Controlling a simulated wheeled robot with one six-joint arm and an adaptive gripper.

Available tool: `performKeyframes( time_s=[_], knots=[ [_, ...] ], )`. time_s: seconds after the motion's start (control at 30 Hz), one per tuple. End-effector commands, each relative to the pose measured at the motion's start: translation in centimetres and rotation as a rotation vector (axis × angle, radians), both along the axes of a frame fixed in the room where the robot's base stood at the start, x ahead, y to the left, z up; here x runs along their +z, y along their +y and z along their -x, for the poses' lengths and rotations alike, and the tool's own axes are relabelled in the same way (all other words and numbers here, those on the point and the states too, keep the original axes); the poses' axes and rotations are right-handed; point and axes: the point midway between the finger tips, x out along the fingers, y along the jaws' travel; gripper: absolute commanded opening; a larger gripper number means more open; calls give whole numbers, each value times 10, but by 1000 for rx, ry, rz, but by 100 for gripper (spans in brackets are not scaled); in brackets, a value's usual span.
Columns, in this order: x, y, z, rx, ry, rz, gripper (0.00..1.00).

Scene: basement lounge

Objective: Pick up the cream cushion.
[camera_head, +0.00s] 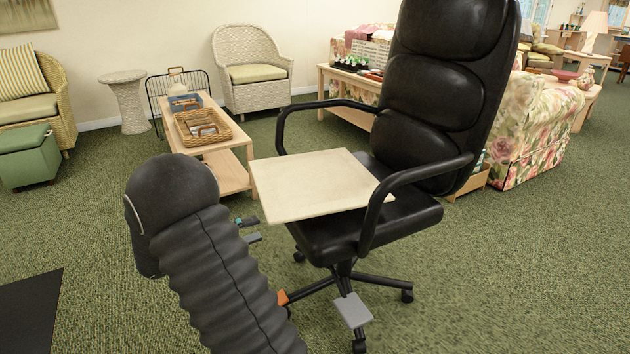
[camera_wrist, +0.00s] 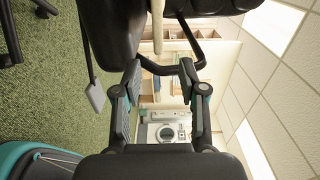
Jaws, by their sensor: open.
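The cream cushion (camera_head: 315,185) is a flat, square, pale slab lying on the seat of a black office chair (camera_head: 400,219), between its armrests. Its left corner juts past the seat toward my arm. In the wrist view, turned on its side, the cushion (camera_wrist: 158,25) shows edge-on as a thin pale strip beyond the fingertips. My gripper (camera_wrist: 158,78) is open and empty, its two fingers either side of the line to that edge. In the head view only the tips of my gripper (camera_head: 250,230) show, left of and below the cushion; my arm hides the rest.
The chair's armrests (camera_head: 425,180) rise beside the cushion, with its tall backrest (camera_head: 440,85) behind. A low wooden table (camera_head: 222,165) with a wicker basket (camera_head: 202,128) stands behind my arm. A floral sofa (camera_head: 540,125) is at right. Green carpet (camera_head: 520,270) is clear at front right.

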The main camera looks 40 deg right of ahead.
Motion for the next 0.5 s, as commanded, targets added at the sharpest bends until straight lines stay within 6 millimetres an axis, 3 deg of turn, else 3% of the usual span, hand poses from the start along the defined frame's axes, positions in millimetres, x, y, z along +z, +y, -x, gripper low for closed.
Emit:
performKeyframes(
  time_s=[0.2, 0.5],
  knots=[
    [0, -40, 11, -5, -2, 0, 42],
    [0, -61, 16, -2, -3, 0, 42]
  ],
)
